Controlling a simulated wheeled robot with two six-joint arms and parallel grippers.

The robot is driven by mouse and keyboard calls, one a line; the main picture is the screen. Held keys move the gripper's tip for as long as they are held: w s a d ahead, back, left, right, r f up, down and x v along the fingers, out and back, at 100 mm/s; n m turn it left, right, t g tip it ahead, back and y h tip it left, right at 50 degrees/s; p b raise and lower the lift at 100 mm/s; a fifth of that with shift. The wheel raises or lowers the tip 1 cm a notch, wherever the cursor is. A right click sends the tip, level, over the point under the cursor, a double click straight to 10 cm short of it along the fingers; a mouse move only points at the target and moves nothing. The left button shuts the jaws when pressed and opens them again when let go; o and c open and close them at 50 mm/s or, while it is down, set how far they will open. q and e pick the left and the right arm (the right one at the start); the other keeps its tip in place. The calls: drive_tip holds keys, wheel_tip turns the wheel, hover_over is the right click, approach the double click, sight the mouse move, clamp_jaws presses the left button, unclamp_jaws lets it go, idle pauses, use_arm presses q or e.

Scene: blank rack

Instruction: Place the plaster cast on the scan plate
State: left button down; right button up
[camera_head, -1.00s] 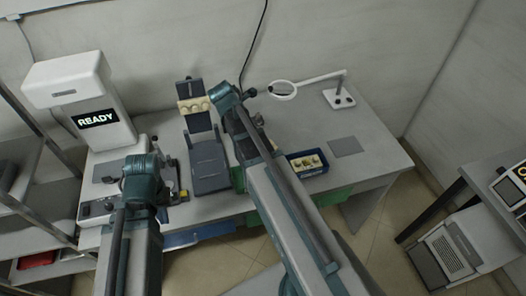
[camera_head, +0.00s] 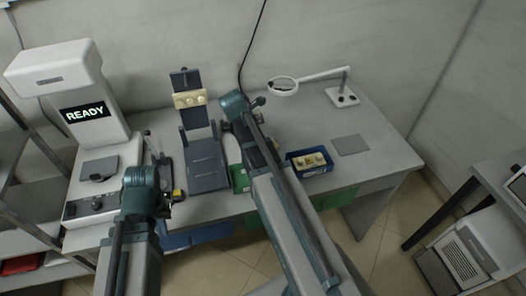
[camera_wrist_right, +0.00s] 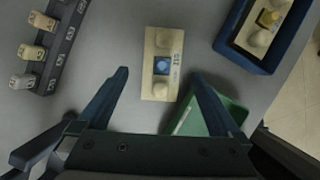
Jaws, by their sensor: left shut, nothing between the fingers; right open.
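The plaster cast (camera_wrist_right: 161,92) is a cream block with pale bumps and a blue piece in its middle. It lies on the grey bench in the right wrist view. My right gripper (camera_wrist_right: 160,80) is open, its fingers on either side of the cast with gaps; in the head view the arm hides both. The scan plate (camera_head: 99,168) appears to be the dark square on the READY scanner's base at the left. My left gripper (camera_head: 165,185) is shut and empty by the scanner's right side, partly hidden by its own wrist.
A blue tray (camera_wrist_right: 222,45) right of the cast holds a similar block with a yellow piece. A green tray (camera_wrist_right: 222,119) lies close to the right finger. A dark rack (camera_wrist_right: 60,48) with labelled blanks stands left. A magnifier lamp (camera_head: 283,87) stands behind.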

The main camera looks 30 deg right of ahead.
drive_tip(key=b+x, duration=0.4)
drive_tip(key=x, duration=0.1)
drive_tip(key=shift+s, duration=0.1)
clamp_jaws()
idle(0.4)
drive_tip(key=shift+r, duration=0.15)
wheel_tip(320, 180, up, 10)
drive_tip(key=p, duration=1)
